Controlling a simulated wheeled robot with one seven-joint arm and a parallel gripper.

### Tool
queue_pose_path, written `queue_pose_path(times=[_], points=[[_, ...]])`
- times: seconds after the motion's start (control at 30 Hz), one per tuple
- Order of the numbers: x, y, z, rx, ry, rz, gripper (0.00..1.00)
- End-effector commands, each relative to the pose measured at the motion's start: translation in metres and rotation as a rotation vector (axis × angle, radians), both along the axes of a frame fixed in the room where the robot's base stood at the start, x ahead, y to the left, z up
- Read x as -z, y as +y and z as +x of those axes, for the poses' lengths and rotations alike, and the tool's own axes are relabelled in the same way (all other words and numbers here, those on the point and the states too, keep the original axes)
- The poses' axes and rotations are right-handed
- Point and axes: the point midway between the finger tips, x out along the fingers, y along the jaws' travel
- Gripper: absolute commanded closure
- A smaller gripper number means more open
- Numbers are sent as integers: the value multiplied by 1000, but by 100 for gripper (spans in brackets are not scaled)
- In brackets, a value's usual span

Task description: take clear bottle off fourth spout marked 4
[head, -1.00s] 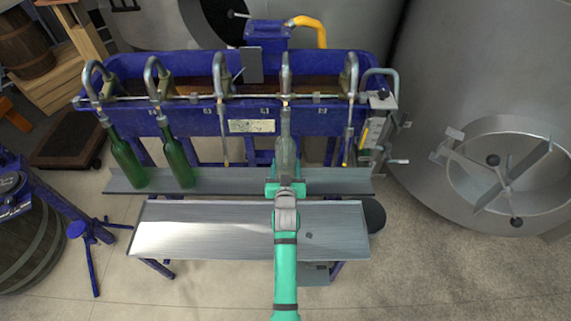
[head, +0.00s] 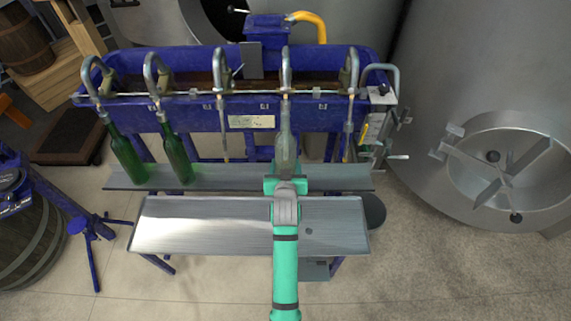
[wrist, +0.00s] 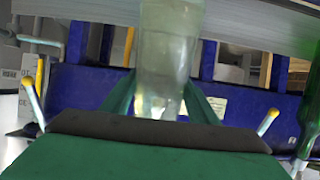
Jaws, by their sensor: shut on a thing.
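The clear bottle (head: 285,142) hangs upright below the fourth spout (head: 285,72) from the left in the head view. Its neck top meets the spout and appears to be still around the tube; the exact overlap is too small to tell. My gripper (head: 286,182) is shut on the lower part of the bottle, over the back shelf. In the wrist view the bottle (wrist: 168,55) stands between the green fingers (wrist: 160,104). The number mark at this spout is not readable.
Two green bottles (head: 128,158) (head: 178,155) hang on the first and second spouts. The third spout (head: 220,75) and fifth spout (head: 351,75) are bare. A grey back shelf (head: 235,178) and an empty front tray (head: 200,228) lie below. A steel tank (head: 470,60) stands right.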

Motion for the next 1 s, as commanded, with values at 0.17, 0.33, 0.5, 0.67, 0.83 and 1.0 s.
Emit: queue_pose_path(times=[0.17,0.33,0.5,0.67,0.83,1.0], points=[[4,0,-2,0,-8,0,100],[10,0,-5,0,-8,0,100],[17,0,-8,0,-9,0,100],[23,0,-11,0,-9,0,100],[30,0,-14,0,-8,0,100],[36,0,-17,0,-8,0,100]])
